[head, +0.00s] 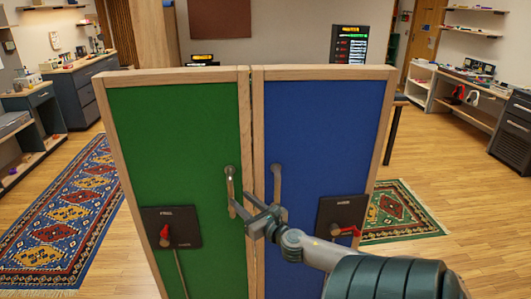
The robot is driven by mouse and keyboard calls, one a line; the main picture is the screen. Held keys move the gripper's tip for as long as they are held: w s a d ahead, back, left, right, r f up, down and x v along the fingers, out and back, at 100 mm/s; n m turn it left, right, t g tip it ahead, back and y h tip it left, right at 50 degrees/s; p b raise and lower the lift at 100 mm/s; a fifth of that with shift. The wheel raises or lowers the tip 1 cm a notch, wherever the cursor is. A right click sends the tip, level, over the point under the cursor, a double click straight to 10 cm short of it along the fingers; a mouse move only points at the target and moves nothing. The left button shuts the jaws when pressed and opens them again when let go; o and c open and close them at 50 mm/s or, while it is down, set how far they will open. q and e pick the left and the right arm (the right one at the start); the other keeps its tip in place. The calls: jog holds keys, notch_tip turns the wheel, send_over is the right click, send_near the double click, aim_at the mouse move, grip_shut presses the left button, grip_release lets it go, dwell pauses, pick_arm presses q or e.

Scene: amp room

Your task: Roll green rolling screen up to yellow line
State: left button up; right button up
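The green rolling screen (175,120) stands upright in front of me in a light wooden frame. It has a metal handle (230,182) near its right edge. A blue screen (322,120) stands beside it on the right, edge close to edge, with its own handle (277,183). My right gripper (240,203) reaches in from the lower right, across the blue screen. Its fingers look apart, at the lower end of the green screen's handle; I cannot tell whether they touch it. My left gripper is not in view. No yellow line shows.
A black plate with a red lever (166,236) sits on the green screen, another (345,231) on the blue. A blue-red patterned rug (75,215) lies left, a green one (400,212) right. Desks line both walls; wooden floor (455,190) is clear at right.

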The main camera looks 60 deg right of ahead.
jog(key=b+v, duration=0.2)
jog(key=v, duration=0.9)
jog(key=shift+s, duration=0.2)
